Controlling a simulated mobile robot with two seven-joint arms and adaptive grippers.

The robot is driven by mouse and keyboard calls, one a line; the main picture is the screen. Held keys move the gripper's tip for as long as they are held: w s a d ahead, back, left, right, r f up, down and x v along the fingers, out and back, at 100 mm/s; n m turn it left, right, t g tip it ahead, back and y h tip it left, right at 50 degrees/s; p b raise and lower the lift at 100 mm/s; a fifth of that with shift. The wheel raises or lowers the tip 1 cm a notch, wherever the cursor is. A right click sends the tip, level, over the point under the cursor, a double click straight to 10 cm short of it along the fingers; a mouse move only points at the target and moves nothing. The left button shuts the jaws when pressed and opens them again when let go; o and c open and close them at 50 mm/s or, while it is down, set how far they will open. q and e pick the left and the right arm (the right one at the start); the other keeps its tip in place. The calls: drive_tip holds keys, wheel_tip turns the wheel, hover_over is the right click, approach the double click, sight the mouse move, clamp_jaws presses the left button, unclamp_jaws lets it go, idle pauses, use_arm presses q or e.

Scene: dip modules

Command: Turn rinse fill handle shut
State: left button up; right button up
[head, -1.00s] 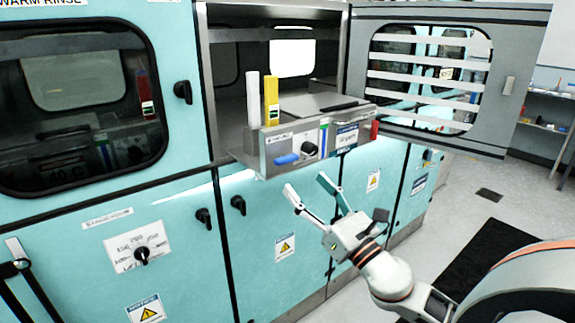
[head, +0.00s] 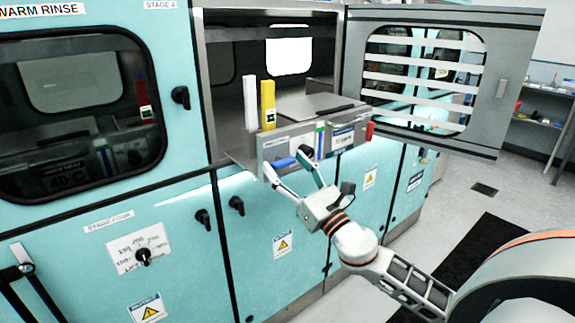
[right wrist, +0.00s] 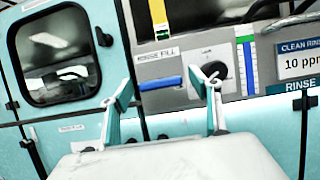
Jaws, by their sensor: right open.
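The blue rinse fill handle (head: 284,163) lies roughly level on the front of the grey panel (head: 352,146), below the yellow column. In the right wrist view the handle (right wrist: 160,84) shows under a "RINSE FILL" label, between my two fingertips. My right gripper (head: 287,164) is open, with one finger at each side of the handle. I see nothing held in it, and I cannot tell whether either finger touches the handle. A black round knob (right wrist: 214,70) sits right of the handle, partly behind the right finger. My left gripper is not in view.
A white column (head: 250,103) and a yellow column (head: 268,105) stand at the panel's left. A slatted door (head: 502,88) hangs open at the right. Teal cabinet doors with black latches (head: 237,205) lie below. Dark floor mat (head: 470,255) at right.

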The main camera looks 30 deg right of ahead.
drive_tip(key=c, duration=1.1)
